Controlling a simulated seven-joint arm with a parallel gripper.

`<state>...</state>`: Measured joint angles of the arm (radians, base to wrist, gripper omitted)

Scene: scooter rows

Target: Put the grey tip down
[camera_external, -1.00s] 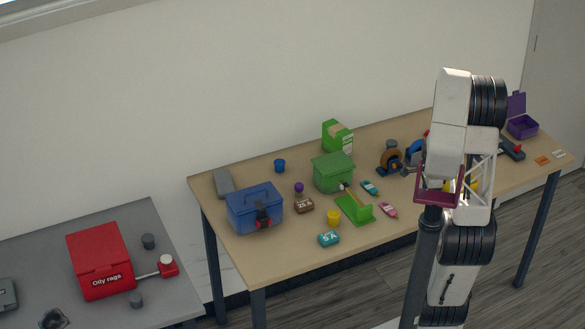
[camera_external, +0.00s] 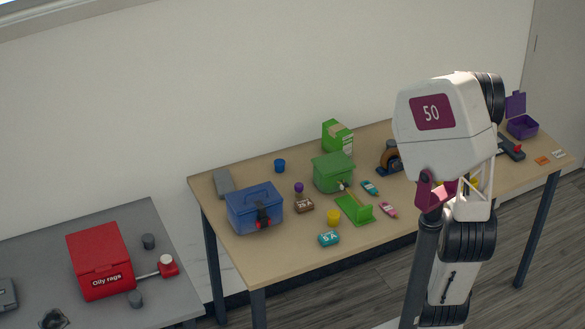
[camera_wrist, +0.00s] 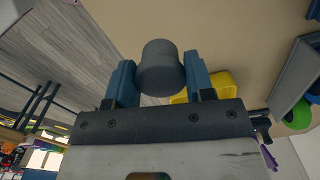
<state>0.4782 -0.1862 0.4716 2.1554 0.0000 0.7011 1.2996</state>
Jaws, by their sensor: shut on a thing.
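In the wrist view the grey tip (camera_wrist: 160,68), a short dark grey cylinder, sits between the two blue fingers of my gripper (camera_wrist: 160,84). My gripper is shut on it. The tan table top (camera_wrist: 215,25) lies beyond the tip; I cannot tell the height between them. In the external view my arm hides the gripper and the held tip.
In the wrist view a yellow thing (camera_wrist: 217,84) lies close to the right finger, with a green round thing (camera_wrist: 298,115) farther right. On the tan table stand a blue toolbox (camera_external: 254,208), a green box (camera_external: 333,173) and a purple open box (camera_external: 522,126).

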